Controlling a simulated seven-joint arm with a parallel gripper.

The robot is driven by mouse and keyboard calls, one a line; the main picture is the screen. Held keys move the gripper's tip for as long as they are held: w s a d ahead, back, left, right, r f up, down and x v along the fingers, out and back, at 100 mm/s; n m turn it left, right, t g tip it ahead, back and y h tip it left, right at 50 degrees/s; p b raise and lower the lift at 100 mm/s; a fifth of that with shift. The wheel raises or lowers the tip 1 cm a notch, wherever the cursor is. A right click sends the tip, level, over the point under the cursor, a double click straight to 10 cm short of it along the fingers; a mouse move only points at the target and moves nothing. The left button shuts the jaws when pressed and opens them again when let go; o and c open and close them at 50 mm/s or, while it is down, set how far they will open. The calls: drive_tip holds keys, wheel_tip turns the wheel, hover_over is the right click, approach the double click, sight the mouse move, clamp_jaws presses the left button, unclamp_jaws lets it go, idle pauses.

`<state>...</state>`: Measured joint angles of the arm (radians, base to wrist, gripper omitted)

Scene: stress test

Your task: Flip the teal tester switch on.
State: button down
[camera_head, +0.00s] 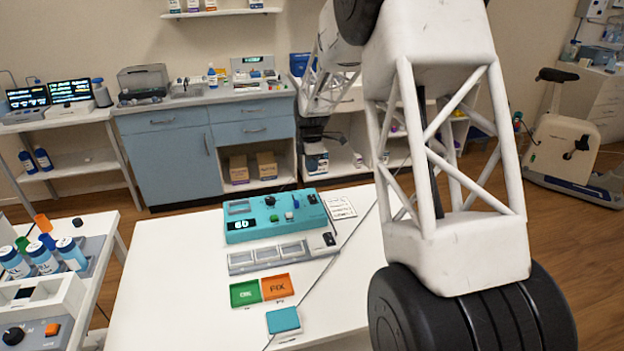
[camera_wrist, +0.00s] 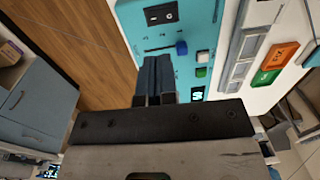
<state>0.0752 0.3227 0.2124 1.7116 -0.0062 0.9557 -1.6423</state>
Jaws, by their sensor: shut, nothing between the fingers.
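The teal tester (camera_head: 262,234) lies on the white table, with a lit display, knobs and buttons on top. Its black rocker switch (camera_head: 312,198) is at the right end; the wrist view shows it at the top with pale marks (camera_wrist: 162,14). I cannot tell which side is pressed. My gripper (camera_wrist: 155,62) is shut and empty, its dark fingertips over the edge of the tester's panel (camera_wrist: 134,22), apart from the rocker in the picture. The gap above the panel is unclear. In the head view the fingertips are not clearly made out.
A grey tray (camera_head: 240,262) with clear-lidded compartments lies before the tester. Green (camera_head: 245,293) and orange (camera_head: 277,286) trays and a teal pad (camera_head: 284,320) lie nearer. A dark cord crosses the table's right side. A side cart (camera_head: 85,300) with bottles stands left.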

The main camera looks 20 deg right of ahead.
drive_tip(key=shift+w+r, duration=0.1)
drive_tip(key=shift+r, duration=1.8)
drive_tip(key=s+a+r+m+t, duration=0.15)
drive_tip(key=s+r+m, duration=0.45)
drive_tip(key=s, duration=0.7)
drive_tip(key=s+a+r+m, duration=0.25)
drive_tip(key=s+r, duration=0.55)
drive_tip(key=s, duration=0.6)
drive_tip(key=s+a+f+m+t, duration=0.1)
drive_tip(key=s+m, duration=0.8)
drive_tip(key=s, duration=1.7)
drive_tip(key=shift+s+a+f+m+t, duration=0.15)
drive_tip(key=shift+a+f+m+t, duration=0.2)
drive_tip(key=shift+a+f, duration=0.15)
